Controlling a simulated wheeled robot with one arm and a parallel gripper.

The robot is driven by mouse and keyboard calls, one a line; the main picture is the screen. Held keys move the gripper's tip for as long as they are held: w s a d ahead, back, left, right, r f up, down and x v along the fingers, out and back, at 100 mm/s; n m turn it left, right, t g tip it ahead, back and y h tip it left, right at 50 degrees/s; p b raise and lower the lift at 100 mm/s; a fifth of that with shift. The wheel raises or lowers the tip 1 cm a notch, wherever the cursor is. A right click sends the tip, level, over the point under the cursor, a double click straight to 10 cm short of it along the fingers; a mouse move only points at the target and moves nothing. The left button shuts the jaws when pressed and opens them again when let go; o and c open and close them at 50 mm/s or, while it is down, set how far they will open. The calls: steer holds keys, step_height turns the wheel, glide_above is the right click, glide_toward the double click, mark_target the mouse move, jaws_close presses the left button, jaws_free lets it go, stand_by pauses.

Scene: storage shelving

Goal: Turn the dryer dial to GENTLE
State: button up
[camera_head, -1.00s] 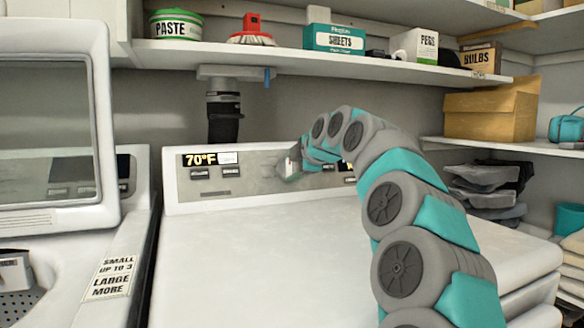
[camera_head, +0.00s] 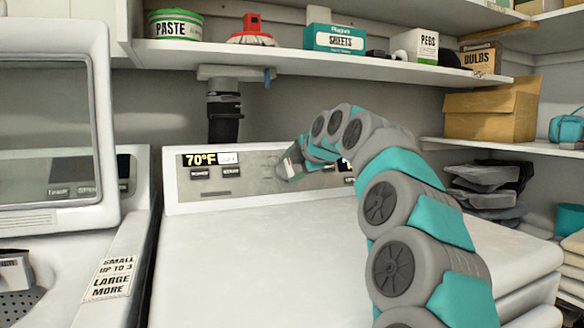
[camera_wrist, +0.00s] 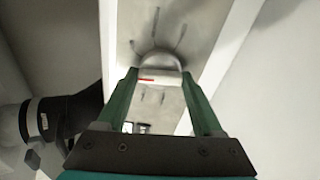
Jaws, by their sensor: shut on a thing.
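The dryer's control panel (camera_head: 250,184) stands at the back of the white dryer top (camera_head: 250,250). In the wrist view, the round grey dial (camera_wrist: 158,61) sits on the panel with a red mark on its near side and dark lines around it. My gripper (camera_wrist: 158,76) is shut on the dial, with one green finger on each side. In the head view my gripper (camera_head: 287,166) is at the panel, and it hides the dial. The word labels around the dial cannot be read.
A display reading 70°F (camera_head: 201,160) is left of my gripper. A washer with a raised lid (camera_head: 103,130) stands at the left. A shelf (camera_head: 330,61) with boxes and a tub runs above the panel. The dryer top is clear.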

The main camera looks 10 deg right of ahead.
steer(key=o, duration=1.4)
steer(key=shift+c, duration=0.2)
steer(key=b+v, duration=0.1)
steer(key=v, duration=0.6)
steer(key=shift+s, duration=0.35)
steer(key=shift+r, duration=0.15)
steer(key=shift+c, duration=0.2)
